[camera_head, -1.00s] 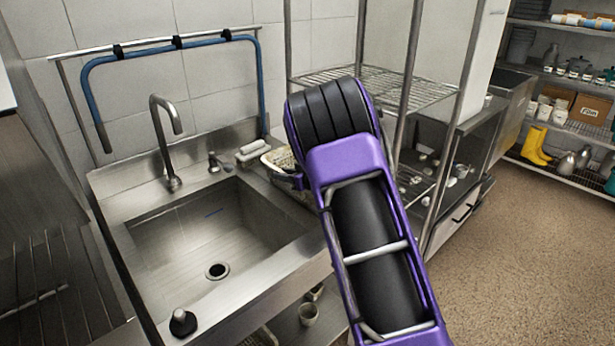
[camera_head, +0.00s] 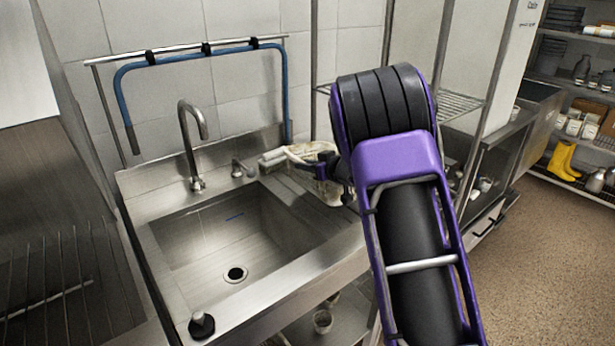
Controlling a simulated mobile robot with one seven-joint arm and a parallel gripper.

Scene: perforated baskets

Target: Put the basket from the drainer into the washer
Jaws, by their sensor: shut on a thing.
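A cream perforated basket (camera_head: 301,152) is at the right rear of the sink, over the ribbed drainer (camera_head: 291,193). My gripper (camera_head: 322,168) is at the basket's right side, shut on it. My purple and black arm hides part of the basket and the right end of the drainer. I cannot tell whether the basket touches the drainer. I cannot make out a washer for certain in this view.
A steel sink (camera_head: 235,232) with a tall faucet (camera_head: 190,140) lies left of the basket. A blue hose (camera_head: 200,58) hangs on a rail behind. A wire rack (camera_head: 458,104) stands behind my arm. Open floor (camera_head: 545,260) is at the right.

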